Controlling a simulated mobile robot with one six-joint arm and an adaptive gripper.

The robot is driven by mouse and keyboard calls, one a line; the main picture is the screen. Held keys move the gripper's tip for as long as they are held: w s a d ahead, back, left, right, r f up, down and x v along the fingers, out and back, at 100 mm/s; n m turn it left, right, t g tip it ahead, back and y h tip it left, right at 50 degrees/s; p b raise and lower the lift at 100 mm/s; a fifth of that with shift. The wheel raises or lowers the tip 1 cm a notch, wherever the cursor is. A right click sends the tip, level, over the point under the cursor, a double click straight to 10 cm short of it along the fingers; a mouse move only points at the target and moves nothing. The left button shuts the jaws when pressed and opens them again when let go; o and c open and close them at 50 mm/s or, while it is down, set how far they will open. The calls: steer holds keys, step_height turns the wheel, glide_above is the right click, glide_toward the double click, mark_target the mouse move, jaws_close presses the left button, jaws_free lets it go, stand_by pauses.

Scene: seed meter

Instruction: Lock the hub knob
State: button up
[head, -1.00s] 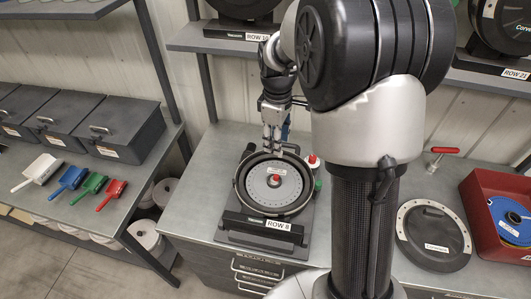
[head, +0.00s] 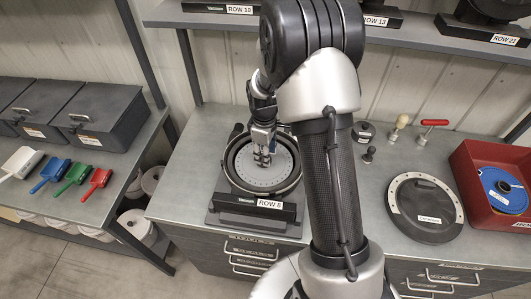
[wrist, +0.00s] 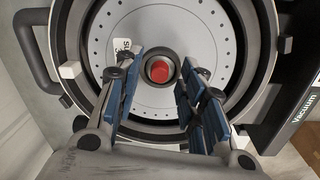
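The seed meter (head: 240,190) is a round dark housing with a light grey disc, standing on the bench with a "ROW 8" label in front. Its red hub knob (wrist: 159,70) sits in a dark ring at the disc's centre in the wrist view. My gripper (head: 263,160) is over the middle of the disc and hides the knob in the head view. In the wrist view my gripper (wrist: 163,72) is open, its blue-padded fingers on either side of the knob with gaps showing. I cannot tell how far above the knob the fingertips are.
A round dark cover (head: 425,207) lies on the bench at right, beside a red bin (head: 495,185) with blue discs. A red-handled tool (head: 433,124) and small knobs stand behind. Coloured scoops (head: 72,178) lie on the left shelf. A handle (wrist: 30,60) sticks out from the housing.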

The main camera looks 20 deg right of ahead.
steer(key=shift+c, duration=0.4)
jaws_close()
